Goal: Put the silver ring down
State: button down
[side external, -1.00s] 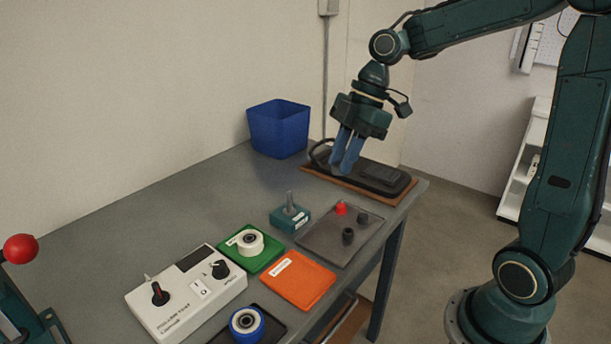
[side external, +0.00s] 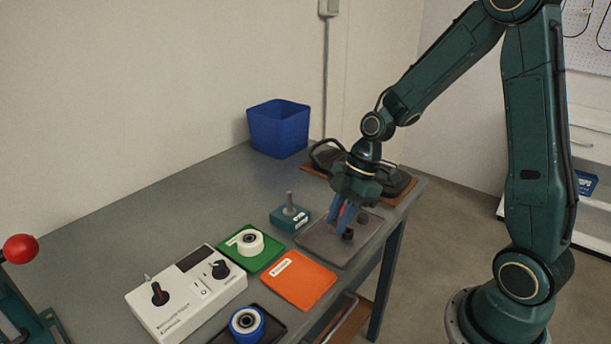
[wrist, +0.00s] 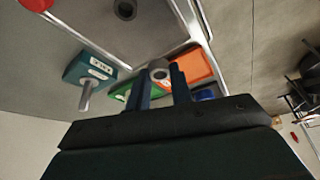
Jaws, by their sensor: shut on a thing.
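My gripper (side external: 340,230) is over the dark grey tray (side external: 320,247), fingers pointing down and tilted. In the wrist view its fingers (wrist: 161,70) are closed on a small grey ring with a dark centre, the silver ring (wrist: 160,74). The ring is hidden by the fingers in the side external view. The tray also shows in the wrist view (wrist: 150,45). I cannot tell the exact gap between the ring and the tray.
A teal block with a post (side external: 290,216), an orange mat (side external: 298,280) and a green mat with a white wheel (side external: 250,242) are nearby. A blue bin (side external: 278,130) stands behind.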

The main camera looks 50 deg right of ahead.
aim_at(331, 251)
jog(key=shift+f, duration=0.9)
jog(key=shift+f, duration=1.9)
jog(key=shift+f, duration=0.15)
jog(key=c, duration=1.2)
grip_release()
jog(key=shift+c, duration=0.2)
jog(key=v, duration=1.2)
